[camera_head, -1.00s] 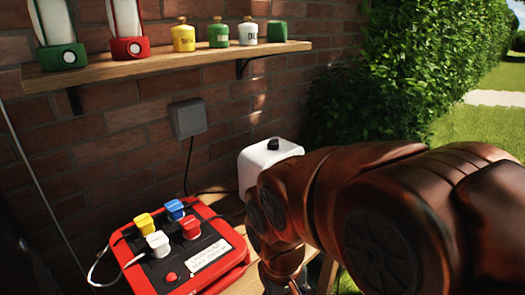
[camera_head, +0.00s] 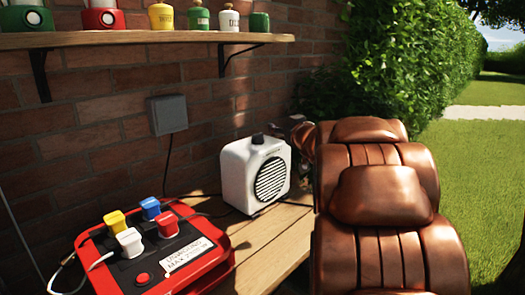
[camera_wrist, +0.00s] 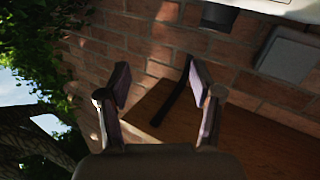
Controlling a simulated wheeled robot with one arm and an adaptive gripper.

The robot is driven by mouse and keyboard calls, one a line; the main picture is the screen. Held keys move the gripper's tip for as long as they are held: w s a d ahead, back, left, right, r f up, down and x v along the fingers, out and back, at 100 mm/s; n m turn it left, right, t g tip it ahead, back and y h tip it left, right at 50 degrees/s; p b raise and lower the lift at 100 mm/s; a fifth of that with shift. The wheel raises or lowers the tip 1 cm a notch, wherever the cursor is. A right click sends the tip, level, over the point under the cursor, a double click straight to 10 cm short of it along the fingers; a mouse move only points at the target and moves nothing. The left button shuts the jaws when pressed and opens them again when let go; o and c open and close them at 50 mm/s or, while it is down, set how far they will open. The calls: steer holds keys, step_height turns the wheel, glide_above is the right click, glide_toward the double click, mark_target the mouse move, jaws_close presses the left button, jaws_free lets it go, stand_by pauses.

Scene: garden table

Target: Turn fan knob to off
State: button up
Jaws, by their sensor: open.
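The white fan (camera_head: 238,178) stands on the wooden table in the head view, its round dark grille facing front right. Its small black knob (camera_head: 258,139) sits on top; which way it points is too small to tell. My gripper (camera_wrist: 158,78) is open and empty in the wrist view, its two fingers apart before the brick wall. In the head view my arm reaches in at the right of the fan and hides most of the gripper.
A red power strip box (camera_head: 228,262) with several coloured plugs is at the table's front left. A wooden shelf (camera_head: 130,40) with lanterns and small pots hangs above. A grey wall box (camera_head: 168,115) is between them. A hedge (camera_head: 395,70) stands right.

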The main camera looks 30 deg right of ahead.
mark_target(262, 139)
step_height(262, 139, down, 5)
steer(key=s+a+n+y+b, duration=0.15)
steer(key=n+y+b, duration=0.3)
steer(key=y, duration=0.45)
steer(key=shift+n+t, duration=0.35)
steer(key=shift+t, duration=0.05)
steer(key=x, duration=0.2)
steer(key=b+x, duration=0.1)
steer(key=x, duration=0.3)
steer(key=shift+w+a+f, duration=0.1)
steer(key=shift+w+a, duration=0.1)
steer(key=shift+a, duration=0.15)
steer(key=shift+w, duration=0.55)
steer(key=shift+c, duration=0.3)
steer(key=c, duration=1)
